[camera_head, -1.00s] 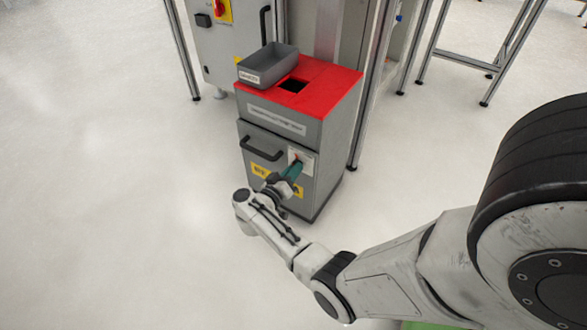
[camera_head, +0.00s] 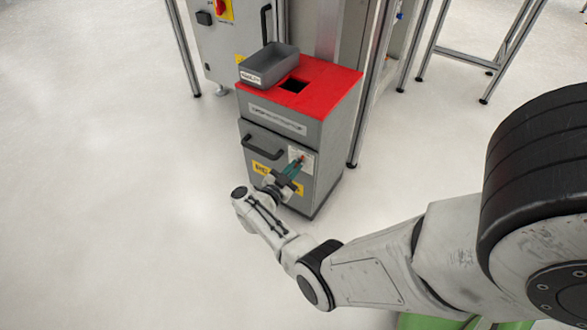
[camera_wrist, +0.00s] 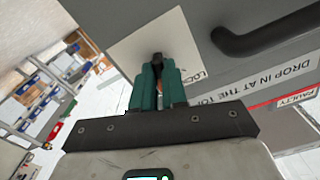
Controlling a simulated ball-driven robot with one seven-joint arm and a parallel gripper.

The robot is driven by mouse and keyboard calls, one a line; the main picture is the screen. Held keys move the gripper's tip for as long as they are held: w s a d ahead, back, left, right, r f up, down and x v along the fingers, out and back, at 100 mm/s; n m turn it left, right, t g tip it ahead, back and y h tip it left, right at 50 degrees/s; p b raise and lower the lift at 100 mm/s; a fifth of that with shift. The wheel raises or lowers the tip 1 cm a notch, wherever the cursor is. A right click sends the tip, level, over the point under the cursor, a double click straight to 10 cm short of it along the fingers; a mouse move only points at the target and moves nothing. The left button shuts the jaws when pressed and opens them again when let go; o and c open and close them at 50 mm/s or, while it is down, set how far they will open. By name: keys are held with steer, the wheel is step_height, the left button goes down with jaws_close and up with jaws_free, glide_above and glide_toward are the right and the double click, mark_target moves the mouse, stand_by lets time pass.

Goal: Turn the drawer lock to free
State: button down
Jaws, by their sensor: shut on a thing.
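The drawer lock is a small dark knob (camera_wrist: 157,58) on a white plate, seen in the wrist view. My gripper (camera_wrist: 157,75) has its green fingers shut on it from both sides. In the head view my gripper (camera_head: 296,166) reaches the white lock plate (camera_head: 307,158) on the right of the drawer front. The fingers hide most of the knob, so its exact angle cannot be told. The drawer front (camera_head: 258,136) of the grey cabinet looks flush, with a black bar handle (camera_head: 262,148) left of the lock. The wrist view shows the handle (camera_wrist: 265,38) too.
The cabinet has a red top (camera_head: 325,80) with a square opening, and a grey bin (camera_head: 268,65) stands on it. Metal frame posts (camera_head: 372,85) rise behind it. The pale floor (camera_head: 110,200) to the left is clear.

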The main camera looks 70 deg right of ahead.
steer(key=m, duration=0.5)
stand_by(0.6)
steer(key=c, duration=1.2)
jaws_free()
steer(key=shift+o, duration=0.2)
steer(key=shift+a, duration=0.1)
steer(key=p+v, duration=0.2)
steer(key=v, duration=0.8)
steer(key=shift+a, duration=0.25)
steer(key=shift+w, duration=0.15)
